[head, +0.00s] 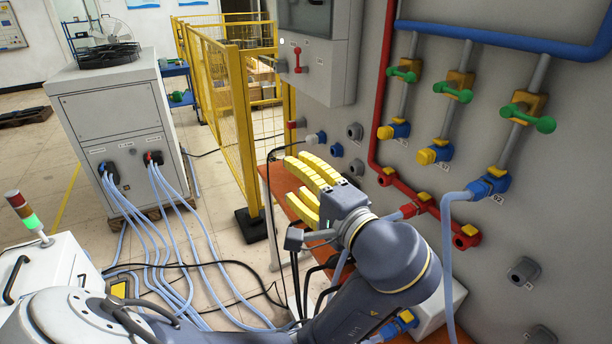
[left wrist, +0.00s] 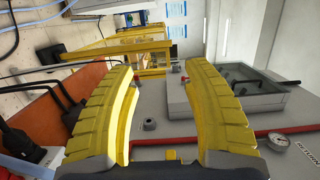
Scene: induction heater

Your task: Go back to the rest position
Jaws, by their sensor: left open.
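My left gripper (head: 294,184) shows in the middle of the head view, with yellow ribbed fingers pointing left and away. It is above an orange-red bench top, in front of the grey wall panel. In the left wrist view the two yellow fingers (left wrist: 160,74) stand wide apart, with nothing held between them. My left arm (head: 385,265) comes in from the bottom and bends at the wrist. My right gripper is in neither view.
The grey panel (head: 480,140) on the right carries red and blue pipes, several green-handled valves (head: 454,92) and hoses. A yellow fence (head: 237,130) stands behind the bench. A grey cabinet (head: 115,120) with pale blue hoses is at left. The floor between is partly open.

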